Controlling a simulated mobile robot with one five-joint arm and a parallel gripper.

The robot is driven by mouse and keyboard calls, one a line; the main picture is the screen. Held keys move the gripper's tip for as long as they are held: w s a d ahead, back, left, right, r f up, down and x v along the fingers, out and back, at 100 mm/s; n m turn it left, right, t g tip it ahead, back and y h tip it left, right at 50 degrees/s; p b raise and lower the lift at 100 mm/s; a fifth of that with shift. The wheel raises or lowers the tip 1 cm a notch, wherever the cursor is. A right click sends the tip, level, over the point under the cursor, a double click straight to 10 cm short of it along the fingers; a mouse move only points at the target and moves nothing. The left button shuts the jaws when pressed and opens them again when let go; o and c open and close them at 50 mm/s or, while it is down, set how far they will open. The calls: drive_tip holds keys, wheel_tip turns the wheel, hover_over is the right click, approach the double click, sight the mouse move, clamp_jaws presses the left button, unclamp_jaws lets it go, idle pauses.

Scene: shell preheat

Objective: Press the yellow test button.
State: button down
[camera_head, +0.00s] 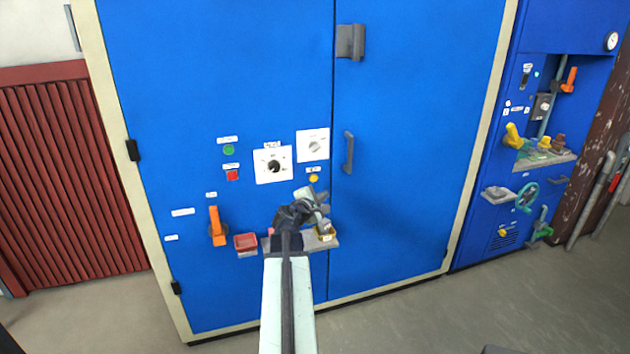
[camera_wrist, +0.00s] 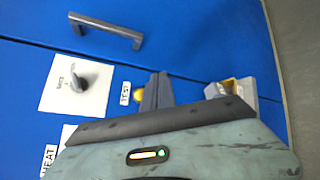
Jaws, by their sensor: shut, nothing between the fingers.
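The yellow test button (camera_head: 314,178) is on the blue cabinet's left door, below a white plate with a grey knob. In the wrist view the button (camera_wrist: 139,97) shows as a yellow edge between its TEST label (camera_wrist: 125,92) and my fingers, which hide part of it. My gripper (camera_head: 321,197) is shut and empty, just below the button in the head view. Its fingertips (camera_wrist: 159,77) also show in the wrist view, right beside the button. I cannot tell whether they touch it.
Near the button are a black dial (camera_head: 274,166), a red button (camera_head: 232,175), a green button (camera_head: 229,150) and a grey door handle (camera_head: 348,153). Below are an orange lever (camera_head: 217,227), a red tray (camera_head: 246,242) and a small shelf (camera_head: 327,243) holding a yellowish block. Floor is free at right.

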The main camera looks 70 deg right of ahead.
drive_tip(key=w+d, duration=0.5)
drive_tip(key=d, duration=0.1)
drive_tip(key=shift+w+d, duration=0.15)
drive_tip(key=shift+d, duration=0.05)
idle(1.9)
drive_tip(key=shift+w+d, duration=0.25)
drive_tip(key=shift+d, duration=0.1)
drive_tip(key=shift+w+d, duration=0.25)
drive_tip(key=shift+d, duration=0.05)
idle(0.6)
drive_tip(key=shift+a, duration=0.1)
drive_tip(key=shift+s+a, duration=0.55)
idle(0.3)
drive_tip(key=s+a, duration=0.1)
drive_tip(key=a, duration=0.1)
drive_tip(key=s+a, duration=0.2)
drive_tip(key=shift+s, duration=0.1)
